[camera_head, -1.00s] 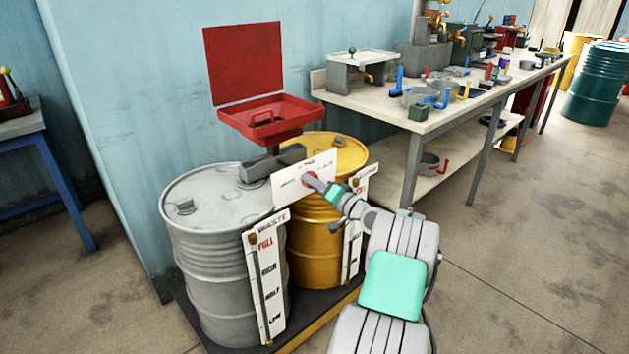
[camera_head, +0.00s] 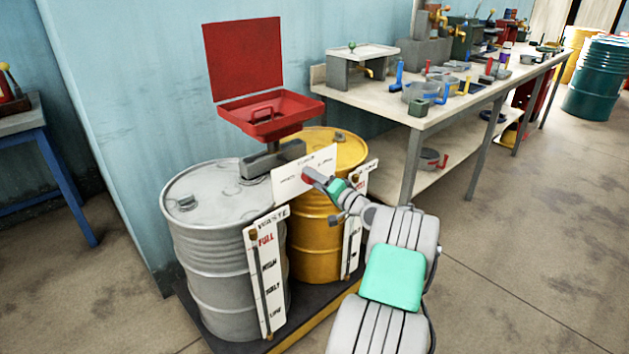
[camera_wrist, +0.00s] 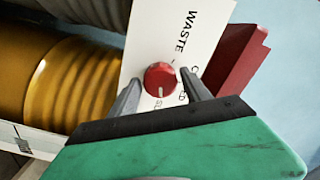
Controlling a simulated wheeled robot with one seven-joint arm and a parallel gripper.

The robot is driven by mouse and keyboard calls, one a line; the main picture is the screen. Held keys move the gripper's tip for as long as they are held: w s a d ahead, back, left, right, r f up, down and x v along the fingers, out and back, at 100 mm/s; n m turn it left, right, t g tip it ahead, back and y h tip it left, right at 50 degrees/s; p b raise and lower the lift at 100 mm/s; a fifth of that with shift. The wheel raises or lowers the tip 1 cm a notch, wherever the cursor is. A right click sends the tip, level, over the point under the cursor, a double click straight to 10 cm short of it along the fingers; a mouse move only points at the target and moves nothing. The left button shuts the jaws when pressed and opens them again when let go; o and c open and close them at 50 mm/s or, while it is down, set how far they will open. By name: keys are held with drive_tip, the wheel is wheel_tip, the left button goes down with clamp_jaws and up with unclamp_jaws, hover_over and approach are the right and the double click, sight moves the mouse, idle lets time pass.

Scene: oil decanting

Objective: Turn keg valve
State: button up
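The keg valve is a red round knob (camera_wrist: 160,79) with a pale pointer line, on a white label plate (camera_head: 288,180) between the two kegs. In the wrist view the plate reads "WASTE" at one end, with other lettering partly hidden. My gripper (camera_wrist: 160,92) has its two grey fingers apart, one on each side of the knob; I cannot tell whether they touch it. In the head view my gripper (camera_head: 312,181) reaches the plate from the right and mostly covers the knob. The grey waste keg (camera_head: 215,245) stands left and the yellow keg (camera_head: 312,235) right.
A red open tray (camera_head: 270,118) with a raised lid stands above the kegs. White level gauges (camera_head: 268,275) hang on the keg fronts. A cluttered workbench (camera_head: 430,125) is at the right.

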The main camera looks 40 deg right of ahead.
drive_tip(key=shift+o, duration=1)
drive_tip(key=s, duration=0.7)
drive_tip(key=shift+s+p, duration=0.4)
